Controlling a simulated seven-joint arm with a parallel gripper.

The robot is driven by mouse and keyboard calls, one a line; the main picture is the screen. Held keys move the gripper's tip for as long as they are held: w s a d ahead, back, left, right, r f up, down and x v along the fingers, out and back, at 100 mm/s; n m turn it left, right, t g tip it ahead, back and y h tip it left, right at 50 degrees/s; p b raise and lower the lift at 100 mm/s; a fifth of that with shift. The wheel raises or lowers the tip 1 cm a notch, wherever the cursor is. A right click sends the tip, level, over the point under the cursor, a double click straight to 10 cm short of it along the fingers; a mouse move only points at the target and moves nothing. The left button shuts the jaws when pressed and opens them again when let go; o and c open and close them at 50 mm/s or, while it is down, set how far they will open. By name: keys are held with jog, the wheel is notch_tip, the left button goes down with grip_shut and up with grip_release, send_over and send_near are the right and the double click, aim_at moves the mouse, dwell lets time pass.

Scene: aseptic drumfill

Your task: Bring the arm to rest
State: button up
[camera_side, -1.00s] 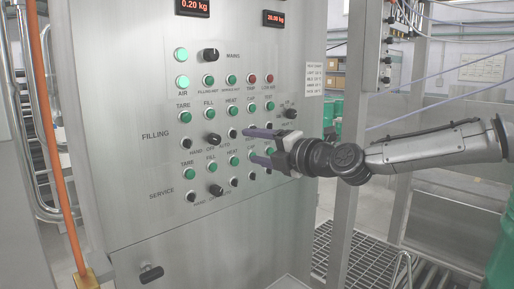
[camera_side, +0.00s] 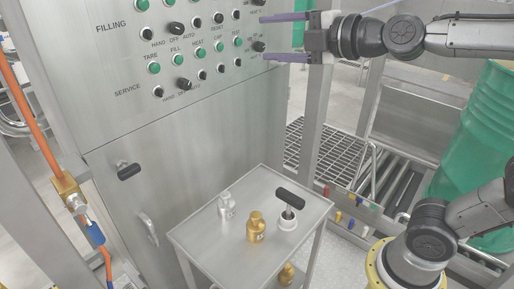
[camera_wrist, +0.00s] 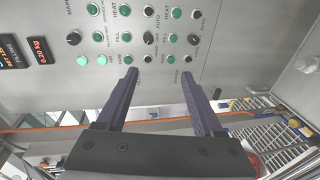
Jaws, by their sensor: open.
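My gripper (camera_side: 286,37) is open and empty at the top of the side view, with its two purple fingers pointing left toward the control panel (camera_side: 215,110). The fingers stand well apart. In the wrist view the gripper (camera_wrist: 158,76) also shows open, with nothing between its fingers and the panel's buttons and knobs beyond the tips. I cannot tell the exact gap between fingertips and panel; no button is seen pressed. My arm reaches in from the right of the side view.
A steel cart (camera_side: 190,238) below holds a silver fitting (camera_side: 226,206), a brass fitting (camera_side: 256,228) and a black-handled tool (camera_side: 290,198). A green drum (camera_side: 475,130) stands at right beside a roller conveyor (camera_side: 400,165). A steel post (camera_side: 312,110) rises near the gripper.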

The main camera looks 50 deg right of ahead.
jog(key=s+d+f+m+g+h, duration=0.1)
jog(key=s+d+f+m+g, duration=0.1)
jog(key=s+f+m+g, duration=0.8)
jog(key=s+f+m, duration=0.8)
jog(key=s+f, duration=0.2)
jog(key=shift+d+f, duration=0.2)
jog(key=shift+d, duration=0.15)
